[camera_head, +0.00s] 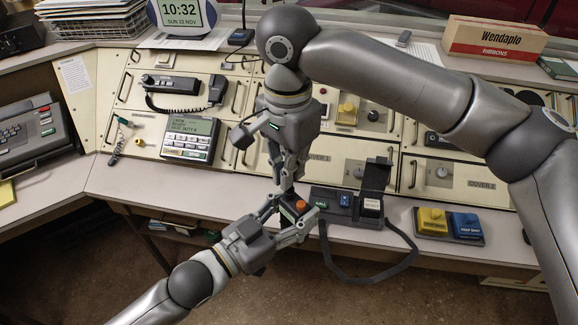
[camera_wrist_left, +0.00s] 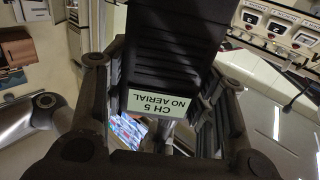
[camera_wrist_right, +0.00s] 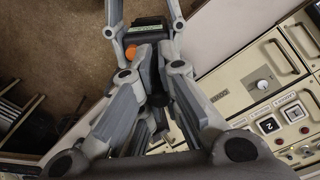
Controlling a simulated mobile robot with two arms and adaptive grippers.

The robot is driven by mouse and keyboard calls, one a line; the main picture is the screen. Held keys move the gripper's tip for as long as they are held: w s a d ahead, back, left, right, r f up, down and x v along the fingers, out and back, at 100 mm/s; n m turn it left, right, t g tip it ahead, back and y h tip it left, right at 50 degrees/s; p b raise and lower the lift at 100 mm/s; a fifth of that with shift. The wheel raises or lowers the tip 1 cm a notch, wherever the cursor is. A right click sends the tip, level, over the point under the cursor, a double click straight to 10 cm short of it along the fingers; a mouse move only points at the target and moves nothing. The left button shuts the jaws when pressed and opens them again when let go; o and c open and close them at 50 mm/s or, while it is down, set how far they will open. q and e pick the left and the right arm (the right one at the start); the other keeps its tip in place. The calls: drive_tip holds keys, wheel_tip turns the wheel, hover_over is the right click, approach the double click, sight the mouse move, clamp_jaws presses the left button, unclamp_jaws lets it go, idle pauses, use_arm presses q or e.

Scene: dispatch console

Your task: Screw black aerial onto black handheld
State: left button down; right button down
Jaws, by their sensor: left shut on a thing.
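The black handheld (camera_head: 290,209) with an orange knob (camera_head: 301,206) is held in my left gripper (camera_head: 292,213) above the floor, in front of the desk edge. In the left wrist view the handheld's dark body (camera_wrist_left: 172,50) fills the space between the fingers; its label reads "CH 5 NO AERIAL". Its top also shows in the right wrist view (camera_wrist_right: 148,35). My right gripper (camera_head: 287,184) points down just above the handheld, fingers close together. In the right wrist view a small dark thing (camera_wrist_right: 158,98) shows between its fingers; I cannot tell if it is the black aerial.
A black unit with a raised flap (camera_head: 374,180) and a loose strap stands at the desk's front edge, right of the grippers.

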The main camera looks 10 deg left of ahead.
drive_tip(key=m, duration=0.4)
drive_tip(key=shift+m, duration=0.3)
drive_tip(key=m, duration=0.3)
drive_tip(key=shift+m, duration=0.3)
drive_tip(key=c, duration=1.6)
unclamp_jaws()
drive_tip(key=shift+c, duration=0.2)
